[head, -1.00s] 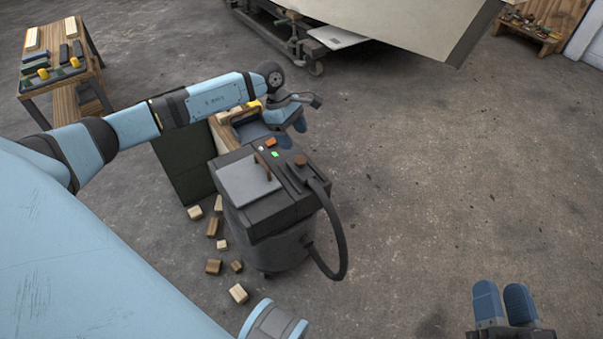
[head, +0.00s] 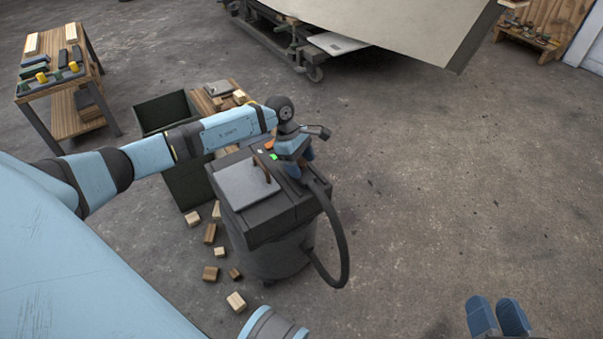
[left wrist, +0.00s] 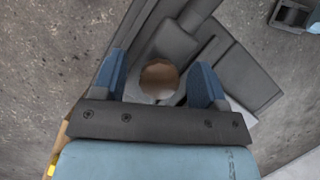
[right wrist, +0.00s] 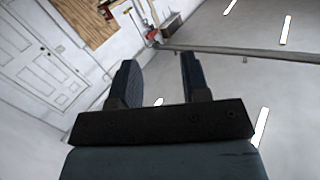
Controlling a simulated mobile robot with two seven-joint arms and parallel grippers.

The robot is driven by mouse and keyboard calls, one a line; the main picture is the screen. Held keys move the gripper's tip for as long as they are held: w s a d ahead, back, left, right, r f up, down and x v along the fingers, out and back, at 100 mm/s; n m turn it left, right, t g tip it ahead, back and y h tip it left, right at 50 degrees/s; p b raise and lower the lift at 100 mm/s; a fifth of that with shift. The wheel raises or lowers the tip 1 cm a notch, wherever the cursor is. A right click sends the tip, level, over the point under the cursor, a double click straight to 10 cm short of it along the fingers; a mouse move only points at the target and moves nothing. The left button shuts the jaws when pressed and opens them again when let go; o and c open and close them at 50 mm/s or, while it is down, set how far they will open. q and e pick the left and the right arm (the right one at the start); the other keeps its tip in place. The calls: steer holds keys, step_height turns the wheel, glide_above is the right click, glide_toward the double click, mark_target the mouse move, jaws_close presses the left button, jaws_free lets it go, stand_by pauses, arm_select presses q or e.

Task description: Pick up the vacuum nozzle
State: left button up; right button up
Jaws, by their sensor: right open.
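The vacuum nozzle (left wrist: 160,78) shows in the left wrist view as a grey piece with a round brown end. It lies between the spread blue fingers of my left gripper (left wrist: 163,82), with a gap to the fingers. In the head view my left gripper (head: 299,168) is over the top of the dark grey vacuum (head: 272,215) and hides most of the nozzle. The black hose (head: 336,225) loops down the vacuum's right side. My right gripper (head: 498,316) is open and empty over bare floor at the lower right.
Several wooden blocks (head: 210,273) lie on the floor left of the vacuum. A dark green open box (head: 188,186) stands behind it. A wooden workbench (head: 85,85) is at the upper left. A pale hull (head: 400,25) on a wheeled frame is at the back. The floor to the right is clear.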

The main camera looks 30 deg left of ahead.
mark_target(301, 161)
arm_select(q)
steer(key=c, duration=1)
steer(key=shift+o, duration=0.2)
steer(key=shift+r, duration=0.1)
step_height(301, 161, up, 20)
steer(key=p, duration=0.6)
arm_select(e)
step_height(301, 161, up, 9)
steer(key=t, duration=0.3)
steer(key=shift+s+d+m+t, duration=0.15)
steer(key=shift+d+m+t, duration=0.15)
steer(key=shift+d+m, duration=0.1)
steer(key=shift+f, duration=0.1)
